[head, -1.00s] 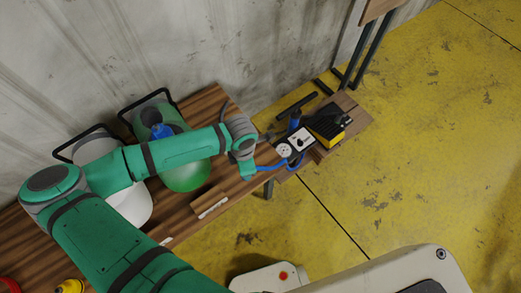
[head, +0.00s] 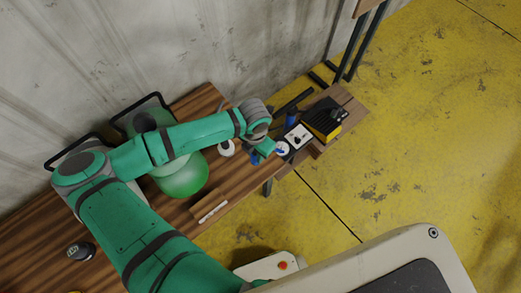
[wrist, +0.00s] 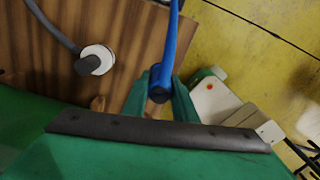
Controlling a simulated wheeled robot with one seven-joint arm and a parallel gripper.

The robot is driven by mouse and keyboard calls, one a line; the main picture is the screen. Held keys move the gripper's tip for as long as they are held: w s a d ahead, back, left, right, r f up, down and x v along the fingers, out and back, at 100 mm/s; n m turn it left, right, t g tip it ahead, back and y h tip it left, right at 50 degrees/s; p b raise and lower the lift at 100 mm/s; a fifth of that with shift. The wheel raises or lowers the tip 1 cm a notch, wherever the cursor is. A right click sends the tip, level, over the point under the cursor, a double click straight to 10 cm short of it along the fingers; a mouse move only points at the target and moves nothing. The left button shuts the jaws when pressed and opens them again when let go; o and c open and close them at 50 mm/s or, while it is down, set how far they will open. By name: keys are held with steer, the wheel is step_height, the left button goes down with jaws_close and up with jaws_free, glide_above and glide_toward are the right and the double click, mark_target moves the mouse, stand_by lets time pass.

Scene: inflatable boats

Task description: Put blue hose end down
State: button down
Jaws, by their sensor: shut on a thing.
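In the wrist view, the blue hose (wrist: 168,45) comes in from the top and its dark-tipped end (wrist: 158,94) is between the green fingers of my gripper (wrist: 160,92). The fingers are shut on it over the edge of the wooden bench (wrist: 125,25). In the head view, my gripper (head: 264,149) is just left of the small white gauge (head: 283,148), and a short piece of the blue hose (head: 255,159) shows beside it. The rest of the hose is mostly hidden there.
A grey hose end with a white ring (wrist: 97,59) lies on the bench, left of my gripper; it also shows in the head view (head: 226,147). A black-and-yellow box (head: 324,118) sits at right. Bare wood lies in front.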

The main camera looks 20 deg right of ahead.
steer(key=w+d+f, duration=0.1)
steer(key=f, duration=0.1)
steer(key=w+d+f, duration=0.1)
steer(key=w+f, duration=0.1)
steer(key=w+d+f, duration=0.1)
steer(key=f, duration=0.1)
steer(key=shift+w+d+f, duration=0.15)
steer(key=shift+w+d, duration=0.05)
steer(key=shift+w+f, duration=0.1)
steer(key=shift+f, duration=1.45)
steer(key=c, duration=1.4)
jaws_free()
steer(key=shift+f, duration=0.15)
steer(key=shift+c, duration=0.2)
